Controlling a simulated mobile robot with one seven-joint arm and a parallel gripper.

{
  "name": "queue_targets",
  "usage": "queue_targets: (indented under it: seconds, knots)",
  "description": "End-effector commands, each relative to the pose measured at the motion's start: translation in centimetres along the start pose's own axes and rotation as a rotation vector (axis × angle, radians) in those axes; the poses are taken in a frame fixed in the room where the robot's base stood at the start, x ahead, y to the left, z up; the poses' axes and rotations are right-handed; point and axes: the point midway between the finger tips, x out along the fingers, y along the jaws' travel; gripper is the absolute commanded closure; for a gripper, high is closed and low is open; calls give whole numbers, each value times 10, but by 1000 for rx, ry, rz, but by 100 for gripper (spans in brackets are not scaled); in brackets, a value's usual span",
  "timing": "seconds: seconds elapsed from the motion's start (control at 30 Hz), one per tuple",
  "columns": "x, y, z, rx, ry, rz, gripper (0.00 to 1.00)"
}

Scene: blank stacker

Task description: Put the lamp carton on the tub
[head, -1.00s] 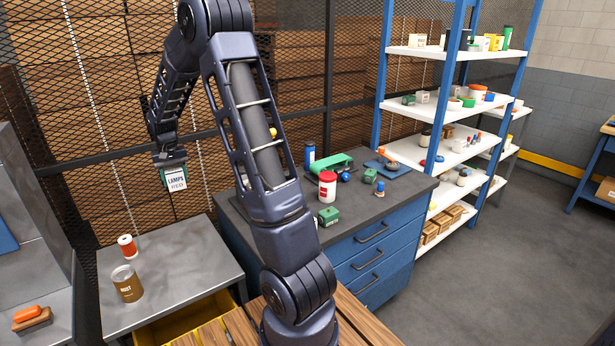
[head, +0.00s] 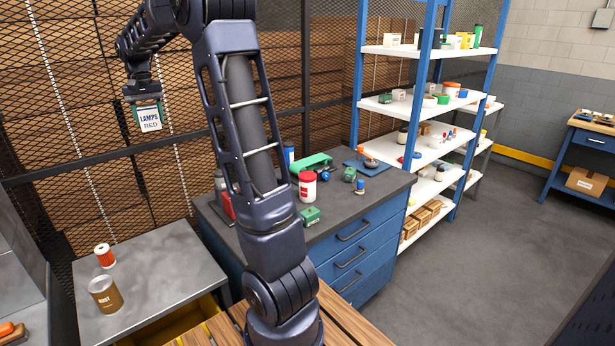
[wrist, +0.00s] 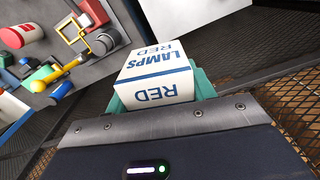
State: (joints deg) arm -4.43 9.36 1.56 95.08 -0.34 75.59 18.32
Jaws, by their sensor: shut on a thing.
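A white and red tub (head: 307,187) stands upright on the dark top of the blue drawer cabinet, right of and below the carton. It also shows in the wrist view (wrist: 20,31), at the upper left, apart from the carton.
The blue cabinet's top (head: 338,208) also bears a green block (head: 310,215), a green item behind the tub and several small things. A blue-posted shelf (head: 425,105) stands behind right.

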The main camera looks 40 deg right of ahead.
Motion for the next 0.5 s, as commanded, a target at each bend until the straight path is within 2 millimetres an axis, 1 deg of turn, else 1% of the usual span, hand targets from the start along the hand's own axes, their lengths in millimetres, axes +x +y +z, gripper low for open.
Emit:
queue_targets:
  seconds: [0.03, 0.17, 0.27, 0.3, 0.47, 0.5]
  knots:
    - [0, 14, -4, 33, 0, 0, 68]
    - [0, 55, -12, 132, 1, 2, 68]
    - [0, 94, -16, 227, 1, 2, 68]
    - [0, 111, -18, 269, 1, 3, 68]
    - [0, 182, -18, 443, 1, 3, 68]
    - [0, 200, -17, 487, 1, 3, 68]
